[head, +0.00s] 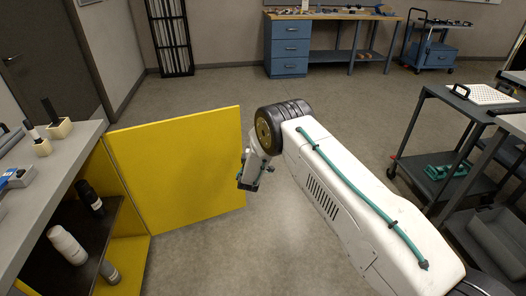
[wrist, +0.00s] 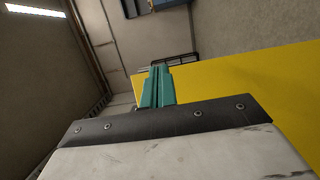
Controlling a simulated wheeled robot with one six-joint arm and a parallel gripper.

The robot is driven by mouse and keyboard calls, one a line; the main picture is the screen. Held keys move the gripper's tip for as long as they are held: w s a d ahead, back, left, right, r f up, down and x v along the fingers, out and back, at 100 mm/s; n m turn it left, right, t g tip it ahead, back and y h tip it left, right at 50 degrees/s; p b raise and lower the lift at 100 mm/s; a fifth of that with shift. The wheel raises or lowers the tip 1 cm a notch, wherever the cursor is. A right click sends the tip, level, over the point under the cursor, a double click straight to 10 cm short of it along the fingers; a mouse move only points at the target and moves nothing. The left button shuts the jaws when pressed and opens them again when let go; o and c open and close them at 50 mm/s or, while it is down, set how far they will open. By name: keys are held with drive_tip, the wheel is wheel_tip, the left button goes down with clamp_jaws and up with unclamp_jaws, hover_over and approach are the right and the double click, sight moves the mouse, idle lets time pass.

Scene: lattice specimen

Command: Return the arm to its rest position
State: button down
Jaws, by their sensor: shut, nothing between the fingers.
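My white arm reaches from the lower right to the middle of the head view. My gripper (head: 250,182) is at its far end, pointing down and left, just right of the open yellow cabinet door. In the wrist view my gripper's teal fingers (wrist: 158,86) are together with nothing between them. The yellow door (head: 180,165) also fills the right side of the wrist view (wrist: 250,85). I cannot tell whether the gripper touches the door.
The open cabinet on the left holds bottles (head: 68,246) under a grey worktop (head: 72,140). A dark trolley (head: 430,170) with a green item stands at the right. A blue workbench (head: 290,45) is at the back. The middle floor (head: 340,110) is clear.

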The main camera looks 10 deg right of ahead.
drive_tip(key=s+d+m+g+h, duration=0.1)
drive_tip(key=s+d+g+h, duration=0.45)
drive_tip(key=s+d, duration=0.6)
drive_tip(key=s+d+r+m+g+h, duration=0.25)
drive_tip(key=s+d+r+g, duration=0.25)
drive_tip(key=s+r, duration=0.25)
drive_tip(key=s+d+r+m+g+h, duration=0.1)
drive_tip(key=s+d+r+m+g, duration=0.4)
drive_tip(key=r, duration=0.4)
drive_tip(key=s+a+r+m+y, duration=0.2)
drive_tip(key=s+r, duration=0.5)
drive_tip(key=s, duration=0.6)
drive_tip(key=s+a+r+m+y, duration=0.2)
drive_tip(key=s+a+r+y, duration=0.2)
drive_tip(key=s, duration=1)
drive_tip(key=s+a+r+m+y, duration=0.2)
drive_tip(key=s+r+y, duration=0.5)
drive_tip(key=s+r, duration=0.4)
drive_tip(key=shift+s+a+r+y, duration=0.15)
drive_tip(key=shift+s+a+y, duration=0.15)
drive_tip(key=shift+s+a, duration=0.65)
